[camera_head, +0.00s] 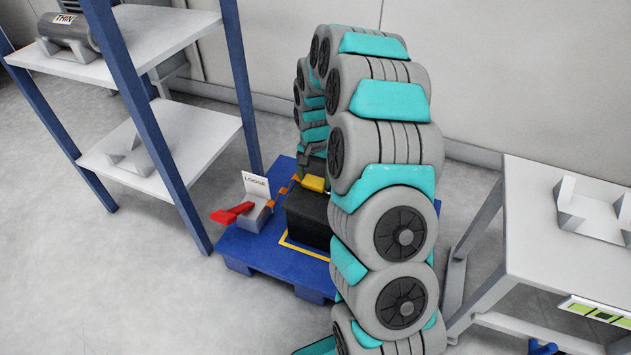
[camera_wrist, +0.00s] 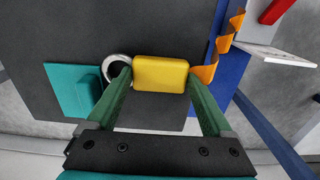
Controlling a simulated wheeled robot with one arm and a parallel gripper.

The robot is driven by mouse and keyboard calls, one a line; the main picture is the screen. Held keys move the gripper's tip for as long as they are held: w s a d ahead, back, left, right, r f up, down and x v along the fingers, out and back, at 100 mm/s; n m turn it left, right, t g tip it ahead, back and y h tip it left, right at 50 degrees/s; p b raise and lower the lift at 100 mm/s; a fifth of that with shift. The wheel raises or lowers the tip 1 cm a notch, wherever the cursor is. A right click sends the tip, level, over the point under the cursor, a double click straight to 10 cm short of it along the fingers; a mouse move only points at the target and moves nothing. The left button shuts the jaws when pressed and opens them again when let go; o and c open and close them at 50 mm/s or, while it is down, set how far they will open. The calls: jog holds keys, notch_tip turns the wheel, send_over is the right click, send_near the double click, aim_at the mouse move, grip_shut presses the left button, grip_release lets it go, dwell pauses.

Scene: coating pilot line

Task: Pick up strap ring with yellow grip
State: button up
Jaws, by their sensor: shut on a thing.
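The strap ring's yellow grip (camera_wrist: 160,73) sits between the two green fingers of my gripper (camera_wrist: 160,82) in the wrist view, and the fingers are shut on it. A pale metal ring (camera_wrist: 117,66) shows at its left, partly behind the left finger. In the head view the yellow grip (camera_head: 314,183) is at the top of a dark box (camera_head: 308,218), below my gripper, which is mostly hidden by my arm. I cannot tell whether the grip touches the box.
The dark box stands on a blue pallet (camera_head: 262,262). An orange strap (camera_wrist: 230,45) lies beside it. A grey holder labelled LOOSE (camera_head: 256,205) with a red handle (camera_head: 231,213) is left. A blue-post shelf (camera_head: 170,140) stands left, a pale table (camera_head: 540,235) right.

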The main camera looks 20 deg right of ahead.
aim_at(314, 181)
jog(key=shift+r, duration=0.55)
notch_tip(314, 181, up, 3)
jog(key=shift+f, duration=0.1)
jog(key=s+a+r, duration=0.1)
jog(key=s+a, duration=0.2)
jog(key=s, duration=1.2)
jog(key=shift+s, duration=0.3)
